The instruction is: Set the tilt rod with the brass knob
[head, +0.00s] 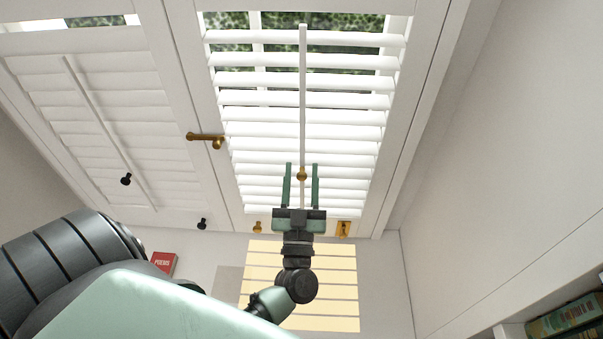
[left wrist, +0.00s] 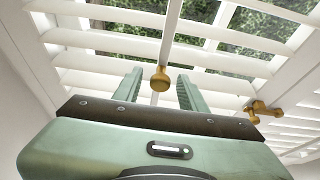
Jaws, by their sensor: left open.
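The white tilt rod (head: 302,100) runs down the middle of the right-hand shutter panel in the head view. Its brass knob (head: 302,175) sits near the lower end of the rod. My left gripper (head: 301,168) is open, with one green finger on each side of the knob in the picture. In the left wrist view, the knob (left wrist: 160,78) and the rod (left wrist: 170,35) show between and beyond the open fingers (left wrist: 157,88). I see no finger touching the knob; the exact depth is hard to tell. My right gripper is not in view.
A brass latch (head: 207,138) sticks out from the frame left of the panel; it also shows in the left wrist view (left wrist: 262,110). A small brass knob (head: 257,227) and a brass keyhole plate (head: 343,228) are on the bottom rail. Another shutter panel (head: 95,130) with black knobs is at left.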

